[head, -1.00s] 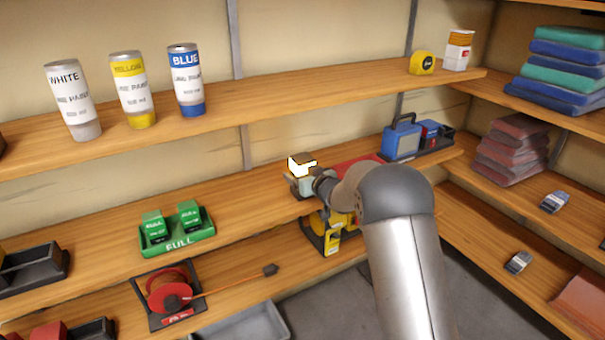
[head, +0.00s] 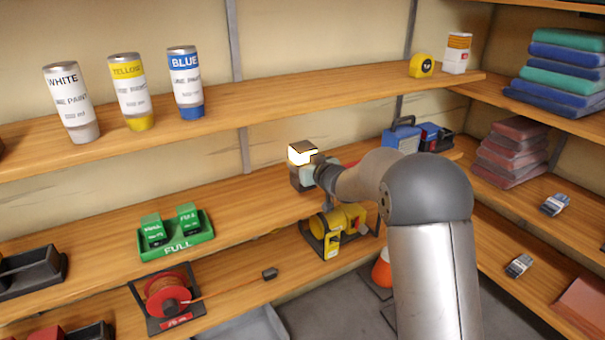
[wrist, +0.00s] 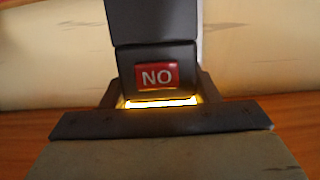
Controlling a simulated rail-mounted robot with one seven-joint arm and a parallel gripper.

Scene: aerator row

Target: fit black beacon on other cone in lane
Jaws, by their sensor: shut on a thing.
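My gripper (head: 309,174) is shut on a small dark block with a glowing pale-yellow part, which looks like the black beacon (head: 301,154). It is held near the middle shelf, and I cannot tell if it is clear of the board. In the wrist view the beacon (wrist: 157,77) shows a black body with a red label reading "NO" and a yellow glow along its lower edge. An orange cone (head: 382,272) stands low on the floor behind my arm, which hides much of it; its top is not visible.
A green tray (head: 178,248) and red cord reel (head: 167,294) are at left. A blue box (head: 402,138) stands on the shelf behind my arm. Grey floor shows below the shelves.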

